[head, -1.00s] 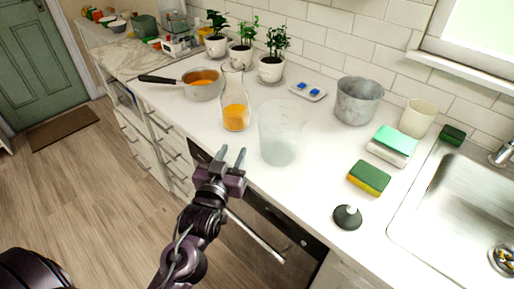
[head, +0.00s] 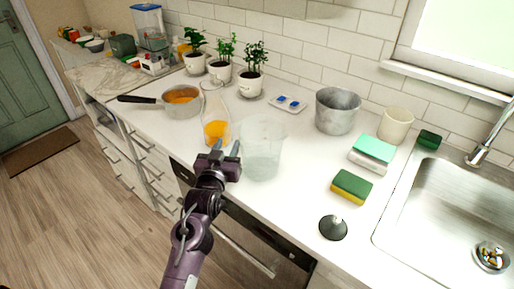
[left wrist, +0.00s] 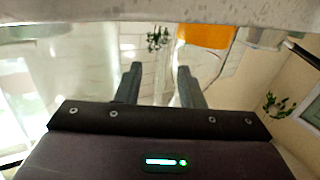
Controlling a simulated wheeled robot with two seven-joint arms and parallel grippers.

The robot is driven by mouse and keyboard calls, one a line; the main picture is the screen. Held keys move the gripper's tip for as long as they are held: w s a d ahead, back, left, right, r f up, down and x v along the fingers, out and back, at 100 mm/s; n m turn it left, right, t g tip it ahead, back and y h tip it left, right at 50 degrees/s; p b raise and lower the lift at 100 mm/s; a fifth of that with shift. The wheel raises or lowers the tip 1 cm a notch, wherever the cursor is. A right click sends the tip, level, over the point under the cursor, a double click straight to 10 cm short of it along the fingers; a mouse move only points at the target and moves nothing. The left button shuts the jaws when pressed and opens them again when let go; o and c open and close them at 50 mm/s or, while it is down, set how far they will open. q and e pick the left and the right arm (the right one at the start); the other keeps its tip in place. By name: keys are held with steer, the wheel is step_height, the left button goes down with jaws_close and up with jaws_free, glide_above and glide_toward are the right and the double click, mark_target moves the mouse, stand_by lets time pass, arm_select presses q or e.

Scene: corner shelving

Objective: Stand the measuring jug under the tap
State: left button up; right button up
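The clear measuring jug (head: 262,150) stands upright on the counter, left of the sponges. My left gripper (head: 227,147) is at the jug's left side in the head view, its fingers apart. In the left wrist view the two fingers (left wrist: 158,85) are spread with nothing clearly between them. Whether a finger touches the jug I cannot tell. The tap (head: 489,135) rises behind the steel sink (head: 440,215) at the right edge. My right gripper does not show.
A carafe of orange liquid (head: 216,127) stands just behind my left gripper. A grey metal pot (head: 337,112), a cream cup (head: 396,125), sponges (head: 351,187) and a black lid with a knob (head: 333,228) lie between jug and sink. Potted plants (head: 250,82) line the wall.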

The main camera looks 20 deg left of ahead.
arm_select(q)
jaws_close()
steer(key=shift+r, duration=0.15)
stand_by(0.4)
